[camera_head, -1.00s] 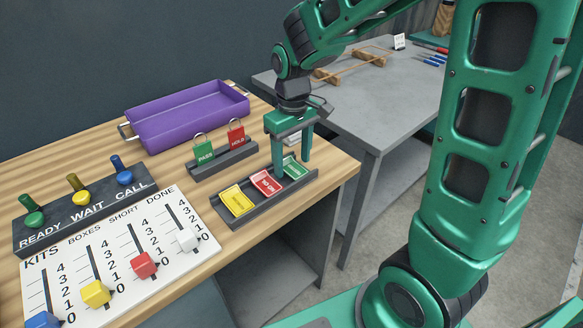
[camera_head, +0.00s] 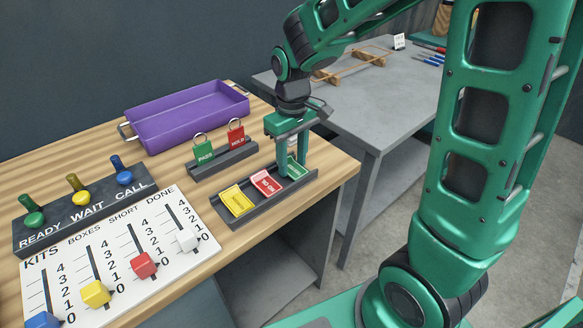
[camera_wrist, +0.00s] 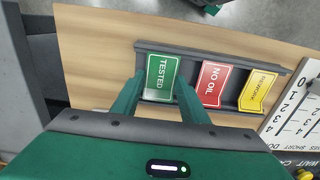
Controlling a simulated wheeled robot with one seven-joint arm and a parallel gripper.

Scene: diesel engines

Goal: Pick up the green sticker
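The green sticker (camera_head: 296,167), marked TESTED in the wrist view (camera_wrist: 162,77), lies flat in the end slot of a dark tray (camera_head: 232,222). My gripper (camera_head: 292,166) is pointed down over this end of the tray. In the wrist view its two fingers (camera_wrist: 160,80) are apart, one along each long side of the green sticker, with the sticker showing between them. I cannot tell whether the fingertips touch its edges. Part of the sticker is hidden by a finger in the head view.
The red NO OIL sticker (camera_head: 266,183) lies beside it, then the yellow sticker (camera_head: 236,200). A rack with green (camera_head: 204,151) and red (camera_head: 236,135) padlock tags stands behind. A purple bin (camera_head: 188,118) is at the back. The bench edge is close on the right.

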